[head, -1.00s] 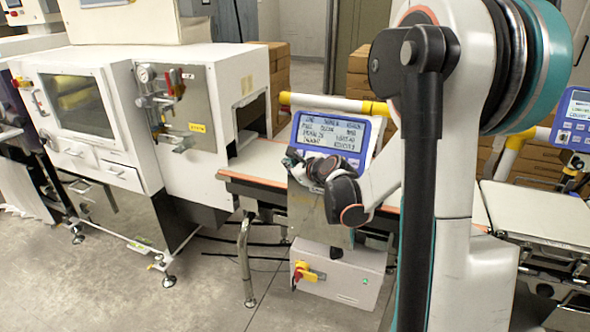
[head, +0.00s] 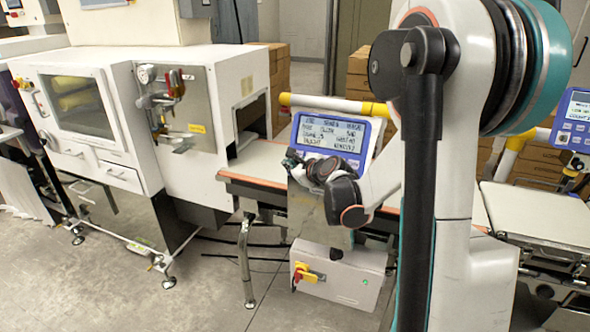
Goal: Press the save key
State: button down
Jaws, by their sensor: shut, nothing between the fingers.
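The checkweigher's blue-framed control panel (head: 376,133) stands tilted above the belt, with a lit grey screen (head: 331,132) showing dark lines of text. My gripper (head: 292,158) is shut and empty, in front of the panel's lower left, just below the screen. My gripper and wrist cover the lower part of the panel, so the save key cannot be made out. I cannot tell whether the fingertips touch the panel.
The conveyor belt (head: 255,170) runs behind and below my gripper. A white cabinet with a red and yellow switch (head: 306,274) stands under it. A white machine (head: 90,110) is at left. A second panel (head: 574,120) is at the right edge. A yellow-white rail passes behind the panel.

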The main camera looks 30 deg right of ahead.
jog(key=shift+d+f, duration=0.1)
jog(key=shift+d, duration=0.05)
jog(key=shift+w+d+f, duration=0.1)
jog(key=shift+w+d, duration=0.05)
jog(key=shift+w, duration=0.1)
jog(key=shift+w+d+f+b, duration=0.2)
jog(key=shift+d+b, duration=0.1)
jog(key=shift+b, duration=0.15)
dwell(0.8)
jog(key=shift+s+a+r, duration=0.1)
dwell(0.3)
jog(key=shift+s+a+r, duration=0.3)
jog(key=shift+s+a, duration=0.1)
jog(key=shift+a, duration=0.05)
jog(key=shift+s+a+r+p, duration=0.6)
jog(key=shift+s+a, duration=0.1)
jog(key=shift+a, duration=0.2)
jog(key=shift+s+a+r+p, duration=0.45)
jog(key=shift+s+a+r, duration=0.15)
jog(key=shift+a, duration=0.3)
jog(key=shift+s, duration=0.1)
